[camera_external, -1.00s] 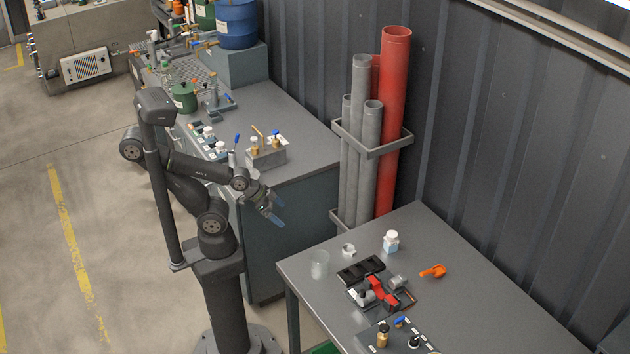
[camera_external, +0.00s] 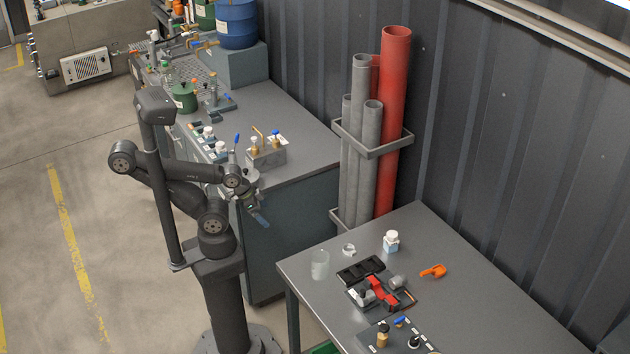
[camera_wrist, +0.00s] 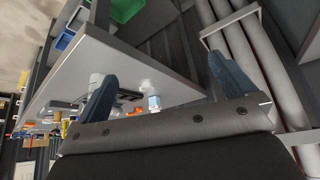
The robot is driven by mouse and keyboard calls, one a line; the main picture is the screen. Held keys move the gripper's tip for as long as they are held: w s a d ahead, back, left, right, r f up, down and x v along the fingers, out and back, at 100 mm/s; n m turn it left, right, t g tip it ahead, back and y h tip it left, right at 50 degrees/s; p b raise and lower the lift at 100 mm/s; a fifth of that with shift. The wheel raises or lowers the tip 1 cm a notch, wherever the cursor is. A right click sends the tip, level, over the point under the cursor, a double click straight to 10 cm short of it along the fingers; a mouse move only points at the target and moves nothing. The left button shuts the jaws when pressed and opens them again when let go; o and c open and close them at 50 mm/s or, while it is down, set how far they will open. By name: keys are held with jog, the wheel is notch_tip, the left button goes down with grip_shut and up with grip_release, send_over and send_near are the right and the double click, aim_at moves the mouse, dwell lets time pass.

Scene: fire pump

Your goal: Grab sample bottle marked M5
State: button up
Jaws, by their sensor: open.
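A small white-capped bottle with a pale blue and white body (camera_external: 391,241) stands upright on the near grey table. My gripper (camera_external: 258,210) is in the air beside the end of the far bench, left of the near table. In the wrist view my gripper (camera_wrist: 162,70) has its two blue fingers wide apart and empty. A bottle (camera_wrist: 154,102) shows between them, at a distance on the tilted-looking tabletop.
The near table (camera_external: 510,300) also holds a clear beaker (camera_external: 320,264), a black tray (camera_external: 360,270), red and grey fittings (camera_external: 385,292) and an orange tool (camera_external: 433,271). A rack of upright pipes (camera_external: 375,140) stands against the wall behind. The table's right side is clear.

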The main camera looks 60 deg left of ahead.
dwell(0.3)
jog(key=c, duration=0.7)
